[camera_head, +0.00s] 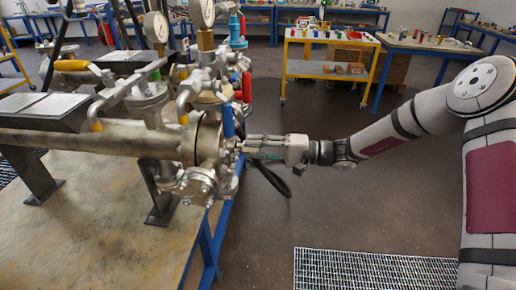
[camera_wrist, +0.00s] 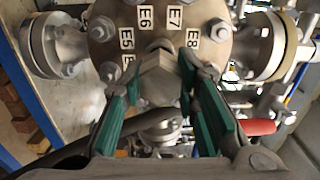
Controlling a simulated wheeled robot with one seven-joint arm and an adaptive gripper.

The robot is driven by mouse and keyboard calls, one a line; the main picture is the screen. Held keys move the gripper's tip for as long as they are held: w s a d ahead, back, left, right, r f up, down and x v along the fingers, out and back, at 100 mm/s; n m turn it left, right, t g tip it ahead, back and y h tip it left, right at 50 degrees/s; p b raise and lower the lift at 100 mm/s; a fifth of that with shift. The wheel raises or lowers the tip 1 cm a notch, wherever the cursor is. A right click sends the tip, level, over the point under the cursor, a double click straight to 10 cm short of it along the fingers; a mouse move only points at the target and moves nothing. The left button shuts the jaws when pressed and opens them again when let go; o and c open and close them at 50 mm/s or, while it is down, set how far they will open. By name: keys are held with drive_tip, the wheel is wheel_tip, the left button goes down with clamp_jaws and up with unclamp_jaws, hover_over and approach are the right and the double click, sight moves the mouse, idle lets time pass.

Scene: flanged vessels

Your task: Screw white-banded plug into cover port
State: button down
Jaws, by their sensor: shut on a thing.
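The round cover (camera_wrist: 160,32) of the flanged vessel fills the top middle of the wrist view, with bolts and labels E5, E6, E7 and E8. A grey hex-headed plug (camera_wrist: 158,72) is between the green fingers of my gripper (camera_wrist: 156,80), at the cover's lower face. My gripper is shut on it. I see no white band on it, and its far end and the port are hidden. In the head view my gripper (camera_head: 246,145) reaches from the right to the cover (camera_head: 222,145) at the vessel's end, where the plug is too small to make out.
Side flanges (camera_wrist: 42,45) and valves stand close around the cover. A blue handle (camera_head: 227,121) and red handles (camera_head: 246,88) are just above my gripper, and a black hose (camera_head: 272,180) hangs below. Open floor lies right of the bench (camera_head: 110,240).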

drive_tip(key=shift+a, duration=0.7)
idle(0.3)
